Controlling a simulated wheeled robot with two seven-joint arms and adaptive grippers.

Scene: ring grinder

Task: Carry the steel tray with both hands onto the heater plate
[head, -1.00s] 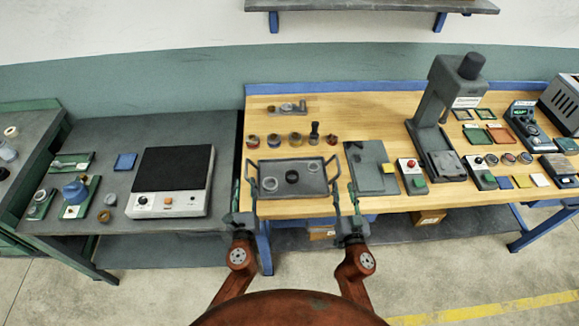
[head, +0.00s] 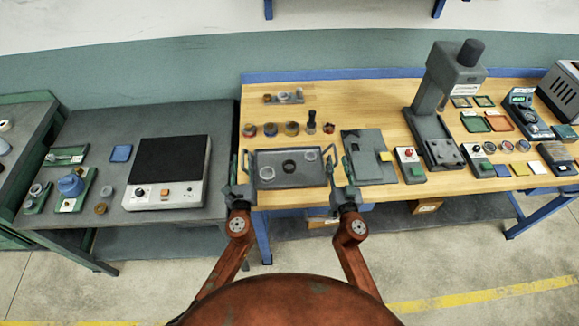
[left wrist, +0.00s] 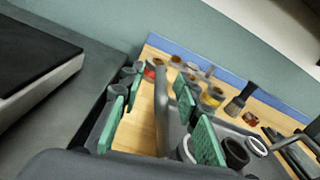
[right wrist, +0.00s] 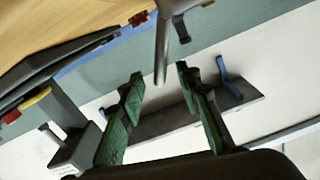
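The dark steel tray (head: 268,181) lies on the wooden bench with a raised handle at each end and several rings in it. My left gripper (head: 240,192) is at its left end. In the left wrist view, the green-padded fingers (left wrist: 158,130) are apart with the handle bar (left wrist: 164,85) between them. My right gripper (head: 343,194) is at the right end. In the right wrist view, its fingers (right wrist: 162,105) are apart with a handle bar (right wrist: 162,45) between them. The heater plate (head: 170,160), black-topped on a white body, stands empty on the grey table to the left.
Several small jars (head: 291,129) stand behind the tray. A grey fixture plate (head: 366,160) lies close to its right, with a press (head: 440,110) beyond. A narrow gap separates the grey table (head: 112,222) from the wooden bench. A blue block (head: 121,153) lies left of the heater.

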